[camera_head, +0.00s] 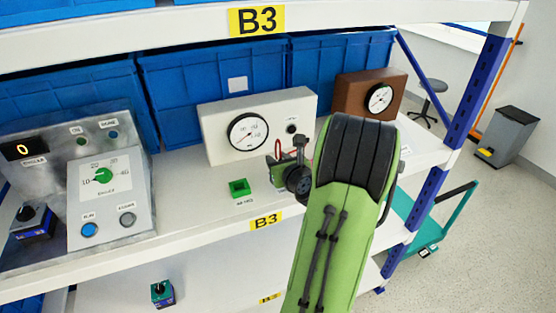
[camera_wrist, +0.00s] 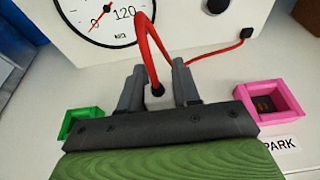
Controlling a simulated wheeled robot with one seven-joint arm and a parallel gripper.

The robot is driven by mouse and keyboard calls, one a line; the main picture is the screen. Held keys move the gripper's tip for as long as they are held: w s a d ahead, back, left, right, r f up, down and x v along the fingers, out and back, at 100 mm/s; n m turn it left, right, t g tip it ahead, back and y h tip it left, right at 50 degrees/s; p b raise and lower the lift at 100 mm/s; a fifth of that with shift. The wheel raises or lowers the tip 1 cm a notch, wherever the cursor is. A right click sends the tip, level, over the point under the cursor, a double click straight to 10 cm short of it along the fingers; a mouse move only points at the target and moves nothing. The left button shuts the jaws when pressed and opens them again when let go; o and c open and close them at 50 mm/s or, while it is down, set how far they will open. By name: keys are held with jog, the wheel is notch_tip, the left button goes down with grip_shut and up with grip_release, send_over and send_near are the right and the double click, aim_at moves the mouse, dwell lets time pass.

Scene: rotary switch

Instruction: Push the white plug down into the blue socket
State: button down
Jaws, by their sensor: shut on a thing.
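My gripper (camera_wrist: 158,90) is shut on the plug at the end of a red cable (camera_wrist: 147,45). In the head view my gripper (camera_head: 290,165) is just in front of the white gauge box, low over the shelf. No blue socket shows; the space below and behind the fingers is hidden. A green square socket (camera_wrist: 80,122) is left of my gripper and a pink square socket (camera_wrist: 272,103) with a dark inside is to its right.
The white gauge box (camera_head: 222,143) stands close behind my gripper, and the red cable runs to its front. A brown gauge box (camera_head: 352,93) is to the right. A grey control panel (camera_head: 135,200) stands at left. Blue bins (camera_head: 205,80) line the back.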

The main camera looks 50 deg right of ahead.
jog(key=shift+f+b, duration=0.4)
jog(key=shift+f, duration=0.2)
jog(key=c, duration=0.7)
grip_release()
jog(key=shift+c, duration=0.2)
jog(key=b+v, duration=0.5)
jog(key=v, duration=1)
jog(key=shift+s+r, duration=0.2)
jog(key=shift+s, duration=0.15)
jog(key=shift+a, duration=0.15)
